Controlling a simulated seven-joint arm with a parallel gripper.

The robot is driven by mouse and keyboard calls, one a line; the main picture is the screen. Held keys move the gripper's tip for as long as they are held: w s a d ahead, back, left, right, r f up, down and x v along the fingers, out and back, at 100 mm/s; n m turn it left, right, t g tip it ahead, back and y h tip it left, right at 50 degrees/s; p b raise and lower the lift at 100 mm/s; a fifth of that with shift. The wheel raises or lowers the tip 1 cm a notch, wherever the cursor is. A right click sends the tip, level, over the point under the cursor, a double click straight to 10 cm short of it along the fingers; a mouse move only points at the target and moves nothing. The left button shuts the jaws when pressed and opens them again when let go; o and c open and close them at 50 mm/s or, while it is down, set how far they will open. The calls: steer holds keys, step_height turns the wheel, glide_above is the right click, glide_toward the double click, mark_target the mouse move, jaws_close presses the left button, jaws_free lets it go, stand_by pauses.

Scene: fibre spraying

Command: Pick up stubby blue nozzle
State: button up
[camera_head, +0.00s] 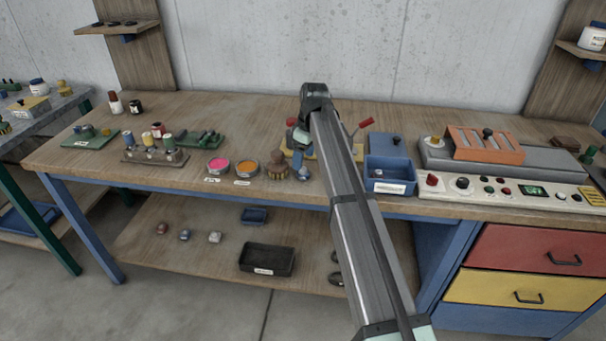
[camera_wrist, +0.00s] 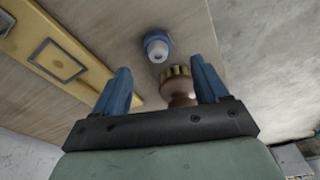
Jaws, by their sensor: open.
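The stubby blue nozzle (camera_head: 303,173) stands near the table's front edge in the head view. In the wrist view the nozzle (camera_wrist: 157,47) shows a blue collar and a pale tip, just beyond the fingertips and between their lines. My gripper (camera_wrist: 161,66) is open and empty, its two blue fingers spread apart. The nozzle is apart from both fingers. In the head view my arm hides much of the area behind the nozzle, and the fingers are hard to make out.
A yellow plate (camera_wrist: 62,55) lies on the other side. Pink (camera_head: 217,165) and orange (camera_head: 246,167) pots and a blue bin (camera_head: 391,187) flank this spot.

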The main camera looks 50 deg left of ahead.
mark_target(303, 168)
steer(key=shift+a+f, duration=0.2)
steer(key=shift+f, duration=2.6)
steer(key=c, duration=1.2)
